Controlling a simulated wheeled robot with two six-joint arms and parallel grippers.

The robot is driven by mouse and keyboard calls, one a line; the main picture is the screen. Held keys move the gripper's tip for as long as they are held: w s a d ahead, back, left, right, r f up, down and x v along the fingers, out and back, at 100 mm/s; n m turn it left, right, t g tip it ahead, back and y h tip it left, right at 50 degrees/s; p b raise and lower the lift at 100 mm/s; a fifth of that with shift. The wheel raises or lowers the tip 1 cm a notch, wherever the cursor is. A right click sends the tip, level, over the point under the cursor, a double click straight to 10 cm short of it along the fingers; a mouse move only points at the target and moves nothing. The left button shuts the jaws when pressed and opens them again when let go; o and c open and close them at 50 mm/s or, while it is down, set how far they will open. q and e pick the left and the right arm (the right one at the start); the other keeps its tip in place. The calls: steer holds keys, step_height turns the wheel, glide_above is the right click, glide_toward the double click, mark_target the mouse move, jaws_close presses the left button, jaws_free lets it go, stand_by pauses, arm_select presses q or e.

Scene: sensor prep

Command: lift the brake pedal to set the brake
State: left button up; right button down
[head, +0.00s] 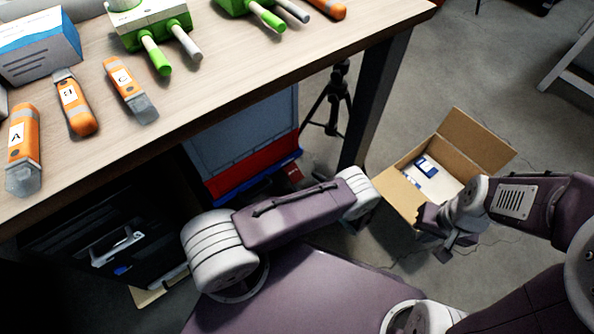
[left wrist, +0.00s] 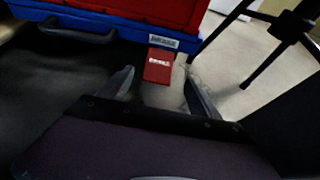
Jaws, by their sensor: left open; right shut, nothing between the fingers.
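The brake pedal appears to be the small red block with a white label (left wrist: 158,66), low at the front of a blue and red cabinet (left wrist: 125,12) in the left wrist view. A small red piece (head: 293,173) by the cabinet's lower right corner in the head view looks like the same pedal. My left gripper (left wrist: 160,90) is open; its two fingers lie either side of the pedal's line, with the pedal just beyond them. Whether they touch it I cannot tell. In the head view the left fingers are hidden behind my own arm. My right gripper (head: 443,247) is shut and empty.
A wooden table (head: 250,70) stands above the cabinet, bearing orange-handled tools, green pieces and a blue-white box. Its dark leg (head: 377,95) and a black tripod (head: 335,95) stand right of the cabinet. An open cardboard box (head: 462,155) sits on the floor near my right gripper.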

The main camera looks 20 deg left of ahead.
mark_target(294, 173)
arm_select(q)
steer(key=b+x, duration=0.5)
steer(key=x, duration=0.3)
steer(key=shift+a+f+b, duration=0.1)
steer(key=shift+a+b, duration=0.1)
steer(key=shift+b, duration=0.1)
steer(key=shift+w+a, duration=0.15)
steer(key=shift+a, duration=0.1)
jaws_close()
